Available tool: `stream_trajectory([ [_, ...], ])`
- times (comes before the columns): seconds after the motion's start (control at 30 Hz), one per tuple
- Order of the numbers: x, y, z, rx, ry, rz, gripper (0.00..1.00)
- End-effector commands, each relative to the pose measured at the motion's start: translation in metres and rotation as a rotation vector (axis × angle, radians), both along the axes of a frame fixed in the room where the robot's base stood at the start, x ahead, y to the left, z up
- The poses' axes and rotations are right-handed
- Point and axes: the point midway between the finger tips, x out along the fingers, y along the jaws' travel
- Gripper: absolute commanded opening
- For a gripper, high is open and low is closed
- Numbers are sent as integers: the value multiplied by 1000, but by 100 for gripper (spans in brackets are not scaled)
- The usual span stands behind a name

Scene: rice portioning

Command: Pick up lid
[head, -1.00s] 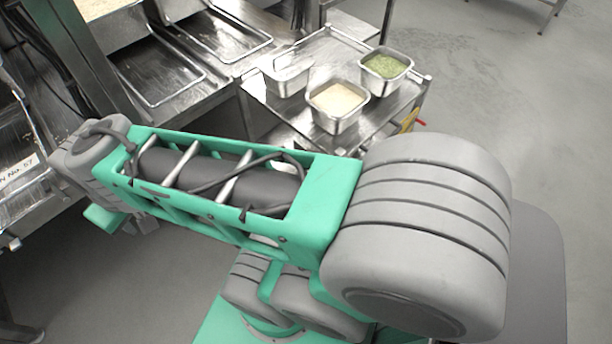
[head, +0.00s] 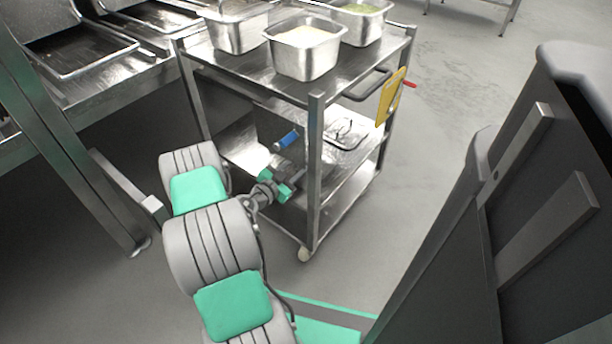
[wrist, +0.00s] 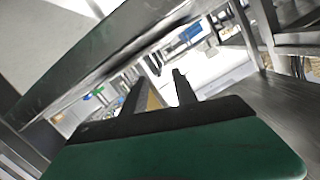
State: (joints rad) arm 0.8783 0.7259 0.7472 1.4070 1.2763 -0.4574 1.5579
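I cannot make out the lid clearly in the wrist view.
The cart's top shelf (head: 250,72) carries several steel pans of food above my gripper. A front post (head: 315,170) stands just right of it. A blue handle (head: 287,141) lies close by, and a yellow board (head: 391,98) hangs on the cart's right side.

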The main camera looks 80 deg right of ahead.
Motion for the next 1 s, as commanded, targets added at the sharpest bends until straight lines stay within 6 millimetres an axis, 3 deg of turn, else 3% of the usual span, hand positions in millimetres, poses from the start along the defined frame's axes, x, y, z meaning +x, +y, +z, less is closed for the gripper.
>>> stream_trajectory([
  [0.33,-19,-51,-14,2,-1,-3,34],
  [0.6,-20,-57,-11,2,0,1,34],
  [1.0,-19,-56,-11,3,0,0,2],
])
